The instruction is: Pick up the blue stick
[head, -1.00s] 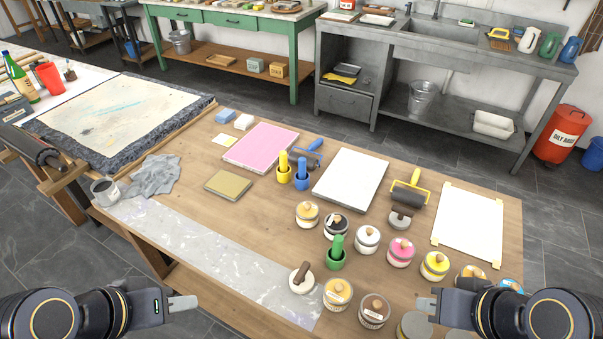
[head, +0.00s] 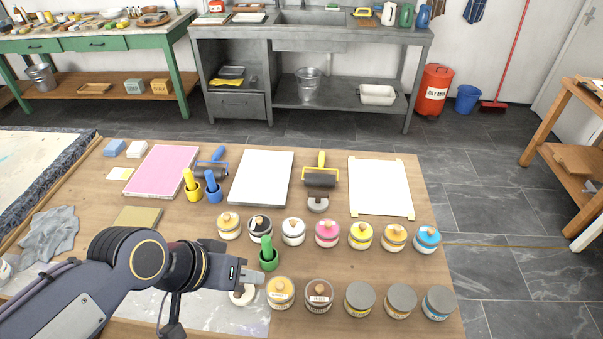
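The blue stick (head: 211,179) stands upright in a blue cup-like holder (head: 214,196) on the wooden table, left of the middle. A yellow stick (head: 189,179) in a yellow holder stands just left of it. A green stick (head: 266,245) in a green holder stands nearer to me. My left gripper (head: 262,278) is over the near part of the table, pointing right, just below the green holder in the picture and apart from the blue stick. It looks empty, but its finger gap does not show. It partly hides a white round pot (head: 243,296). My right gripper is out of view.
A blue-handled roller (head: 212,170) lies right behind the blue stick. A pink slab (head: 161,172) and a white slab (head: 261,178) lie on either side. Several ink jars (head: 327,233) fill the right front. A black roller (head: 320,178) lies further right.

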